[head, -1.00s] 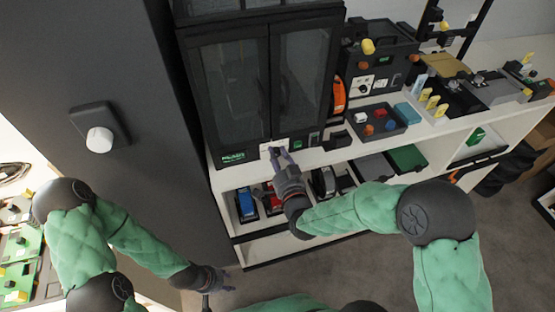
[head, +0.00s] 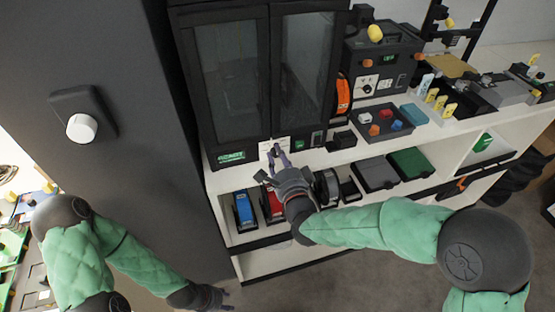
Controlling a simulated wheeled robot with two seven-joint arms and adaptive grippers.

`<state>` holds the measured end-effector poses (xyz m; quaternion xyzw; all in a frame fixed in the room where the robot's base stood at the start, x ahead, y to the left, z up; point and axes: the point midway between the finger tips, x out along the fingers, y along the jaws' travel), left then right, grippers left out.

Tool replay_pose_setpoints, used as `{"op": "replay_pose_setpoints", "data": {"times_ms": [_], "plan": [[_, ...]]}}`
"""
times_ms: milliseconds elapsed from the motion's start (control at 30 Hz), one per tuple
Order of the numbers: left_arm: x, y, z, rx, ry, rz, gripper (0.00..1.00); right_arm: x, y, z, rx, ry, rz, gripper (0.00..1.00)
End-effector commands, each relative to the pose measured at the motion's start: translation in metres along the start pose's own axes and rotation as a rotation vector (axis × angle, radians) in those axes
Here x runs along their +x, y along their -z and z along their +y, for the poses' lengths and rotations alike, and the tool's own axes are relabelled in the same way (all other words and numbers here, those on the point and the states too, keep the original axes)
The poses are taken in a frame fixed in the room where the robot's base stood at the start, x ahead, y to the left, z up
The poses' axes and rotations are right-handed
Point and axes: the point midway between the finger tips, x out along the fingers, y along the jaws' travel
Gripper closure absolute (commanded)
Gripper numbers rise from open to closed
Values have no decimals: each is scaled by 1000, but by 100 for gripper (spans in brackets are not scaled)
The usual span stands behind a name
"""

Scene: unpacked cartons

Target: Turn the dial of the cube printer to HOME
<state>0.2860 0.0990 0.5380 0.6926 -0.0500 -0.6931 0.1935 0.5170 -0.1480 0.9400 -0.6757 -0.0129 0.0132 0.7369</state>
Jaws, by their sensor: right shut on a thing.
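The cube printer (head: 266,10) appears to be the tall black cabinet with two glass doors in the head view. Its bottom panel has a green lit display (head: 232,156), too small to read surely, and a pale dial plate (head: 268,146). My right gripper (head: 278,151) is at this plate, its fingers pointing up at it and shut on what seems to be the dial. The fingers hide most of the dial, so its pointer cannot be read. My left gripper (head: 226,298) hangs low at the bottom, far from the printer, its fingers apart and empty.
A smaller black machine (head: 395,62) with an orange knob stands to the right, beside an orange spool (head: 343,97). A tray (head: 397,131) of coloured blocks lies on the white bench (head: 440,128). Blue and red items (head: 245,211) sit on the shelf below. A grey wall panel is left.

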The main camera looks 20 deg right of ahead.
Motion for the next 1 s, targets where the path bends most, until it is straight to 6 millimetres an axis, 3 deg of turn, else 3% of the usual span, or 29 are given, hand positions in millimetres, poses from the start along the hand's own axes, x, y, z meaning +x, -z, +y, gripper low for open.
{"op": "replay_pose_setpoints", "data": {"times_ms": [400, 900, 933, 1000], "plan": [[3, 0, -1, 0, 0, 0, 60, 2, 5, -6, 164, 15, 14, 100], [3, 0, -1, 0, 0, 0, 60, 2, 6, -5, 178, 14, 15, 100], [3, 0, -1, 0, 0, 0, 60, 2, 6, -5, 178, 14, 15, 63], [3, 0, -1, 0, 0, 0, 60, 2, 5, -5, 178, 13, 14, 48]]}}
